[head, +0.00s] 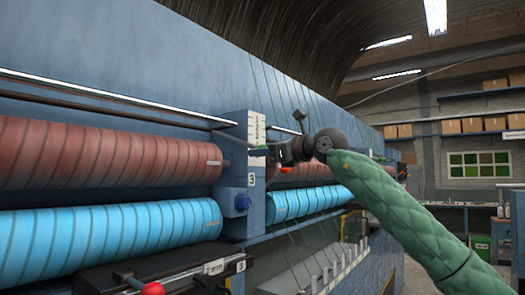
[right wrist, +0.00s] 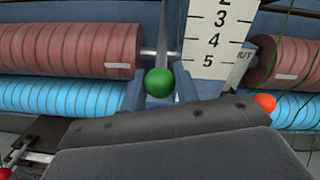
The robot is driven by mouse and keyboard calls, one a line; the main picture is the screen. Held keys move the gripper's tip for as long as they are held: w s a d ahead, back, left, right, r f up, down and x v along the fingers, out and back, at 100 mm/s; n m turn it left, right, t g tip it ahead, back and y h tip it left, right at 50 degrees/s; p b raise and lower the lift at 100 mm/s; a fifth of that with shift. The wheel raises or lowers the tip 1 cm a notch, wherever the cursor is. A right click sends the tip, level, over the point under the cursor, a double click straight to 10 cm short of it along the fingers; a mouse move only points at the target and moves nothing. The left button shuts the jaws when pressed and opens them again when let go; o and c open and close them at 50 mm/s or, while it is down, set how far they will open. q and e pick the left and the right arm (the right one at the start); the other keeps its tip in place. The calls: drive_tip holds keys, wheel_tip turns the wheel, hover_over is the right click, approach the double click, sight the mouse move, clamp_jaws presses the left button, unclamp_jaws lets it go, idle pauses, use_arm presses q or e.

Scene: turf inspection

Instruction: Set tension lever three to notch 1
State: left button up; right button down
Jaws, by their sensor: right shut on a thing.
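The lever's grey rod rises behind the knob. The white notch scale (head: 256,128) is beside the gripper; in the right wrist view the scale (right wrist: 217,38) reads 3, 4, 5, with 2 partly cut off. The knob sits a little below the 5 line. The fingertips are partly hidden. My left gripper is out of view.
Red-brown rollers (head: 100,152) lie above blue rollers (head: 110,235) on both sides of the post. A red knob (head: 152,289) is at the bottom left; an orange-red one (right wrist: 265,102) is right of my gripper.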

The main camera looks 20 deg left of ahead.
drive_tip(key=shift+s+d+r+h, duration=0.15)
drive_tip(key=shift+r+h, duration=0.1)
drive_tip(key=shift+r, duration=0.35)
drive_tip(key=shift+d+r+h, duration=0.2)
drive_tip(key=shift+r, duration=0.4)
drive_tip(key=shift+s+d+r+h, duration=0.15)
drive_tip(key=shift+r+h, duration=0.1)
drive_tip(key=shift+r, duration=0.35)
wheel_tip(320, 180, up, 7)
drive_tip(key=shift+d+f, duration=0.15)
drive_tip(key=r, duration=0.3)
drive_tip(key=shift+w+a+r+p, duration=0.2)
drive_tip(key=shift+a+r+p, duration=0.05)
drive_tip(key=shift+r+p, duration=0.1)
drive_tip(key=c, duration=1.5)
unclamp_jaws()
drive_tip(key=o, duration=0.4)
drive_tip(key=shift+c, duration=0.2)
drive_tip(key=shift+o, duration=0.2)
drive_tip(key=shift+f, duration=0.2)
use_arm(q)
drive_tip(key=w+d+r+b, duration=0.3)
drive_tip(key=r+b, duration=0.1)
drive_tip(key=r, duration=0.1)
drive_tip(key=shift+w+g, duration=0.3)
use_arm(e)
drive_tip(key=v, duration=0.7)
drive_tip(key=shift+d+r, duration=0.2)
drive_tip(key=shift+d, duration=0.2)
